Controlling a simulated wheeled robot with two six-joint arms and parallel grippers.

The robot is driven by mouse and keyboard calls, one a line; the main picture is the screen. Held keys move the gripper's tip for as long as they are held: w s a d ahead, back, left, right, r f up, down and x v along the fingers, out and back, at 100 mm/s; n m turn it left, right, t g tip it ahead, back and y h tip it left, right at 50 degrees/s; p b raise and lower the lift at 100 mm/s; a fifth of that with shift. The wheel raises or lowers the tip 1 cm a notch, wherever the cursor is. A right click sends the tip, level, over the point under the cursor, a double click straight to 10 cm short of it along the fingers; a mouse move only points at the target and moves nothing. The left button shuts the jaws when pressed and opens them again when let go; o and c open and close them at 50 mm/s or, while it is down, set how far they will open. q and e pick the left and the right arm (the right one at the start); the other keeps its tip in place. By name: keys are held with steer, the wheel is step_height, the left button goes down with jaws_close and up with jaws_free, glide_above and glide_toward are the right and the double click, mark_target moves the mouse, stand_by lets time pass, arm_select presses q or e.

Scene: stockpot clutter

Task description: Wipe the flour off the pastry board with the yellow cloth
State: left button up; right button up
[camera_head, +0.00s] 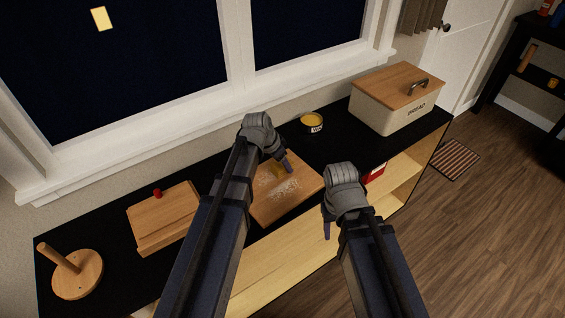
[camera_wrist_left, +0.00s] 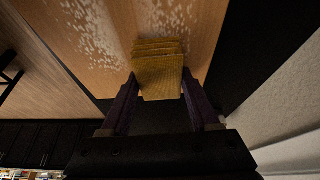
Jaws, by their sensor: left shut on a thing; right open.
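The wooden pastry board (camera_head: 308,187) lies on the black counter, with white flour (camera_head: 284,189) spread over its middle. My left gripper (camera_head: 283,164) is over the board's far part, shut on the folded yellow cloth (camera_wrist_left: 158,72). In the head view the cloth is small and partly hidden by the gripper. In the left wrist view flour (camera_wrist_left: 92,28) shows on the board in two patches beyond the cloth. The cloth is at the board's surface; I cannot tell for sure whether it touches. My right gripper (camera_head: 327,222) is open and empty, by the counter's front edge.
A cream bread box (camera_head: 390,108) with a wooden lid stands at the right. A small yellow-topped bowl (camera_head: 312,121) stands behind the board. A slanted wooden stand (camera_head: 165,218) with a red knob and a wooden roll holder (camera_head: 78,276) stand at left. A window runs behind.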

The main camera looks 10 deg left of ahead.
mark_target(275, 167)
arm_select(q)
steer(key=shift+s+a, duration=1)
steer(key=shift+s, duration=0.2)
steer(key=shift+s+a, duration=0.95)
steer(key=shift+s, duration=0.15)
steer(key=shift+s+a+f, duration=0.15)
steer(key=shift+s+a, duration=0.8)
steer(key=shift+s, duration=0.3)
steer(key=shift+s, duration=0.1)
